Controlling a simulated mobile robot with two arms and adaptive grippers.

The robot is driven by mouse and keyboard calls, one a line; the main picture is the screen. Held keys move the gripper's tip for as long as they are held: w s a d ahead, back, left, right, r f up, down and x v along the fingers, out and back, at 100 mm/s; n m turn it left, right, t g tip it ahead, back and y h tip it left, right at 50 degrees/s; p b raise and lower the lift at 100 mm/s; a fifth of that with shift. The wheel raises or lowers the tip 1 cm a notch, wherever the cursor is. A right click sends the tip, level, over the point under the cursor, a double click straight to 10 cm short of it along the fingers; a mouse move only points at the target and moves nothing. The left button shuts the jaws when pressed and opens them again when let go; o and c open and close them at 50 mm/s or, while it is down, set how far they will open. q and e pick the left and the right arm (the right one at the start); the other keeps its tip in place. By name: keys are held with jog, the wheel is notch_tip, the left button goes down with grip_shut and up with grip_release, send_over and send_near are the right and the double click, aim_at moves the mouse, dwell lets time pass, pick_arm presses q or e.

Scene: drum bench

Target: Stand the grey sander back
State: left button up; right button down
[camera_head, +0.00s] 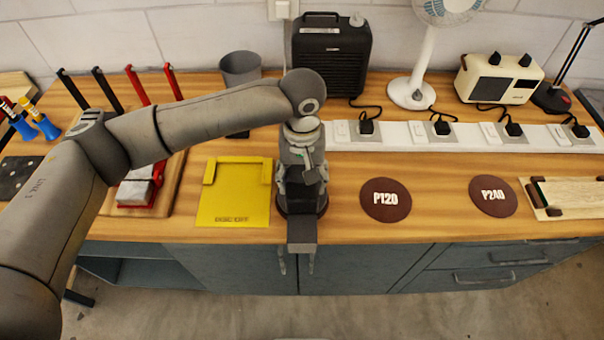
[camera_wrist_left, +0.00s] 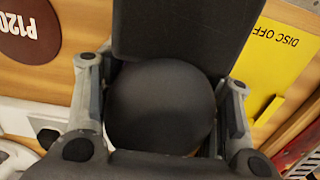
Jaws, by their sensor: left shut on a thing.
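The grey sander (camera_head: 302,232) is at the bench's front middle, between the yellow pad and the P120 disc. Its block-shaped end points toward the front edge. My left gripper (camera_head: 302,182) comes down on it from above and is shut on it. In the left wrist view, the sander's round dark top (camera_wrist_left: 160,105) sits between the two fingers, with its flat dark block beyond. The gripper hides much of the sander in the head view. I cannot tell whether its base touches the bench. My right gripper is not in view.
The yellow DISC OFF pad (camera_head: 238,205) lies left of the sander. The P120 disc (camera_head: 386,200) and P240 disc (camera_head: 493,195) lie right. Red uprights (camera_head: 137,84) and black uprights (camera_head: 107,90) stand left. A white power strip (camera_head: 400,136), heater (camera_head: 331,60) and grey cup (camera_head: 240,70) are behind.

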pick_arm(q)
jog(key=shift+s+f, duration=0.1)
jog(key=shift+f, duration=0.05)
jog(key=shift+s+f, duration=0.15)
jog(key=shift+f, duration=0.2)
jog(key=o, duration=1.1)
jog(key=shift+a+f, duration=0.1)
jog(key=shift+f, duration=0.1)
jog(key=shift+o, duration=1.3)
jog(key=shift+w, duration=0.25)
jog(key=shift+r, duration=0.1)
jog(key=shift+r, duration=0.1)
